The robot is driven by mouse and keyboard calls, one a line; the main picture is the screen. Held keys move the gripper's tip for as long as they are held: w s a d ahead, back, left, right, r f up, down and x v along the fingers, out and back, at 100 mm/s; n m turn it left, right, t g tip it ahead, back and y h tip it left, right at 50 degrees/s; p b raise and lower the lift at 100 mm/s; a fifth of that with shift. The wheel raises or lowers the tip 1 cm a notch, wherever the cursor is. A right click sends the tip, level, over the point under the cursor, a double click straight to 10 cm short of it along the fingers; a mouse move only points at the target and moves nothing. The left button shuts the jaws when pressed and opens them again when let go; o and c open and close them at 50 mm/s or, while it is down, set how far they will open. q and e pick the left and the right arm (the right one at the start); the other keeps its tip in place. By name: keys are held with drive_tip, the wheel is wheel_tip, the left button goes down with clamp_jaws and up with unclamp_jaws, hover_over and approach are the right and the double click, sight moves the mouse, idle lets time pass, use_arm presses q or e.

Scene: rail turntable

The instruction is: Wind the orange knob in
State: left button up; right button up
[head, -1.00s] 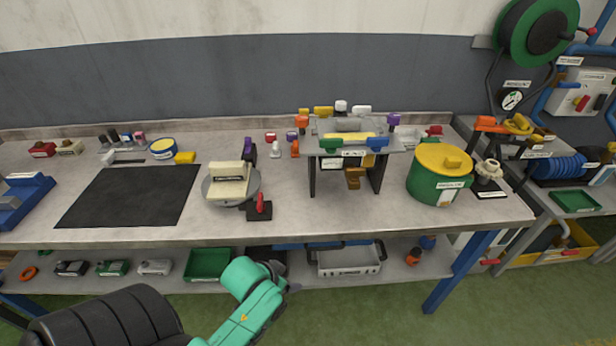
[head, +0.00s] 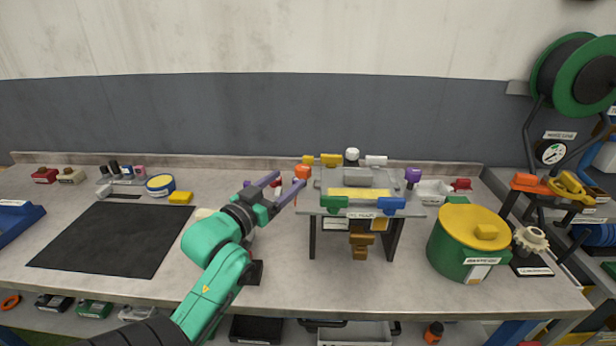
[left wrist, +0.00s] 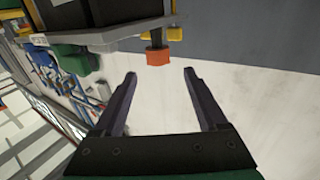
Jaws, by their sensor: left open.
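The orange knob (head: 303,171) sticks out at the left side of the raised metal fixture (head: 318,211) on the workbench. In the left wrist view the knob (left wrist: 158,57) sits on a dark shaft, just beyond my fingertips and roughly centred between them. My left gripper (head: 289,182) is open and empty, pointing at the knob from the left. It also shows in the left wrist view (left wrist: 160,73), with clear space between its fingers. I cannot tell that either finger touches the knob. My right gripper is in neither view.
Yellow, white, green, blue and purple handles surround the fixture. A green pot with a yellow lid (head: 468,238) stands to its right. A black mat (head: 105,240) lies clear on the left of the bench. A wall (head: 240,115) rises behind.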

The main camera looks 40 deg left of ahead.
sight(298, 172)
use_arm(q)
drive_tip(key=shift+w+a+f+b, duration=0.1)
drive_tip(key=shift+w+f+b, duration=0.3)
drive_tip(key=shift+w, duration=0.15)
drive_tip(key=shift+w+f+b, duration=0.25)
drive_tip(key=shift+w+b, duration=0.15)
drive_tip(key=shift+w, duration=0.1)
drive_tip(key=w+b, duration=0.1)
drive_tip(key=w, duration=0.2)
drive_tip(key=shift+a, duration=0.15)
drive_tip(key=shift+w+r+p, duration=0.35)
drive_tip(key=shift+w+r, duration=0.3)
drive_tip(key=shift+w, duration=0.05)
drive_tip(key=w, duration=0.2)
drive_tip(key=w+p, duration=0.1)
drive_tip(key=w, duration=0.1)
drive_tip(key=shift+a+f, duration=0.15)
drive_tip(key=shift+a, duration=0.2)
drive_tip(key=shift+w+f, duration=0.1)
drive_tip(key=shift+w, duration=0.05)
drive_tip(key=c, duration=0.9)
clamp_jaws()
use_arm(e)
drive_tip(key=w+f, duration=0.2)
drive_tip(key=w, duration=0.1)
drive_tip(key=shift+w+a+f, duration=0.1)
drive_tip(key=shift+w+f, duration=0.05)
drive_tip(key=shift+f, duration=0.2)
